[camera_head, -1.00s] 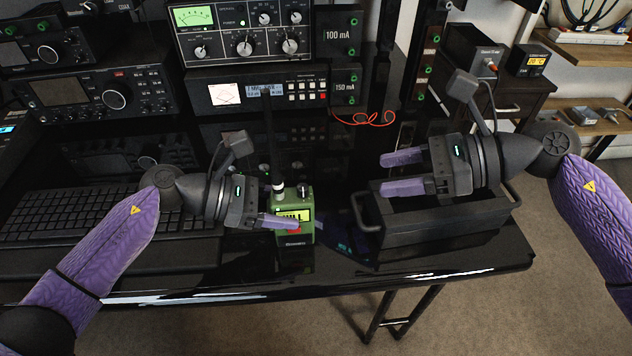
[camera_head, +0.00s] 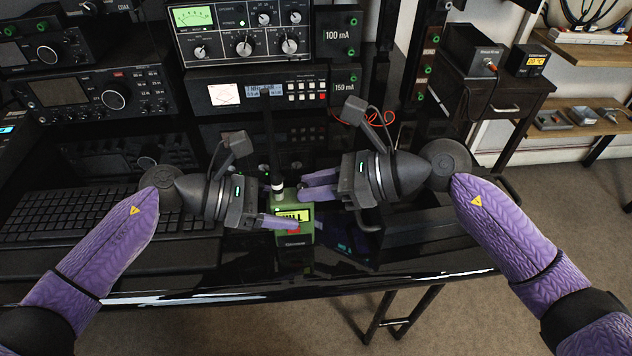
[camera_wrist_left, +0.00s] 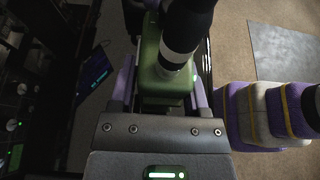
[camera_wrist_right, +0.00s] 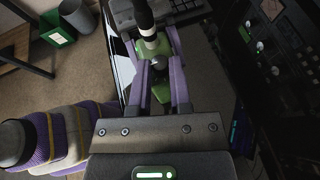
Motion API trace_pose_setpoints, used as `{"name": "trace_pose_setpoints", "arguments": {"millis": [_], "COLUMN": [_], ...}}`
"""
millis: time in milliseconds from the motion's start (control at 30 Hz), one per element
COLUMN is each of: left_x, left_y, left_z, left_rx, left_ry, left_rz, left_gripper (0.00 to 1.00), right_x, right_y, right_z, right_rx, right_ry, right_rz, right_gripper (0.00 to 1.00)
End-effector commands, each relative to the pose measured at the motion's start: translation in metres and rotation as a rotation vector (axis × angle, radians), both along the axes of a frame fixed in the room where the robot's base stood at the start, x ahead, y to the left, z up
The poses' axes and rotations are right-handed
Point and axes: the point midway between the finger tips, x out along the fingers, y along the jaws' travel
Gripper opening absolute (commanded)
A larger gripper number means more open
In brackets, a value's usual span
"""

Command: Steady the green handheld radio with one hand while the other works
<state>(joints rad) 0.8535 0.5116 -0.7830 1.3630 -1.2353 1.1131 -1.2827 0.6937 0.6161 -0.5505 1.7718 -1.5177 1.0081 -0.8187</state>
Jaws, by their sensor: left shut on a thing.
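The green handheld radio (camera_head: 308,228) stands upright near the front of the black desk, with a black antenna and a lit yellow-green screen. My left gripper (camera_head: 286,217) is shut on its body from the left; the left wrist view shows the green body (camera_wrist_left: 152,80) between the fingers. My right gripper (camera_head: 304,187) is at the radio's top from the right, with its fingers apart. In the right wrist view a dark knob (camera_wrist_right: 157,62) on the radio's top shows between the fingertips. I cannot tell whether they touch it. In the head view these fingers hide the knob.
A black open tray (camera_head: 430,235) stands right of the radio, partly under my right arm. A keyboard (camera_head: 70,215) lies at the left. Stacked radio equipment (camera_head: 265,92) fills the back of the desk. The desk's front edge is close to the radio.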

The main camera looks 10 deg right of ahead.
Motion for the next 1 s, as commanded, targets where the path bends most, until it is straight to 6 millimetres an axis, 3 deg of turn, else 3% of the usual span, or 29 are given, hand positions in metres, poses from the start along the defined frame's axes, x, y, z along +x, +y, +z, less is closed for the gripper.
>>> {"name": "trace_pose_setpoints", "arguments": {"millis": [100,533,1000], "left_x": [0.0000,-0.0001,-0.0004], "left_y": [-0.0002,-0.0001,-0.0002], "left_z": [0.0004,0.0004,0.0006], "left_rx": [-0.001,-0.001,-0.001], "left_ry": [-0.001,-0.001,-0.001], "left_rz": [0.000,-0.001,-0.003], "left_gripper": [0.00,0.00,0.00], "right_x": [0.0001,0.0020,0.0094], "right_y": [-0.0003,-0.0008,-0.0008], "right_z": [0.0000,-0.0010,-0.0006], "right_rx": [0.000,-0.005,-0.004], "right_ry": [0.000,0.003,0.001], "right_rz": [-0.001,0.042,0.395], "right_gripper": [0.00,0.00,0.00]}}
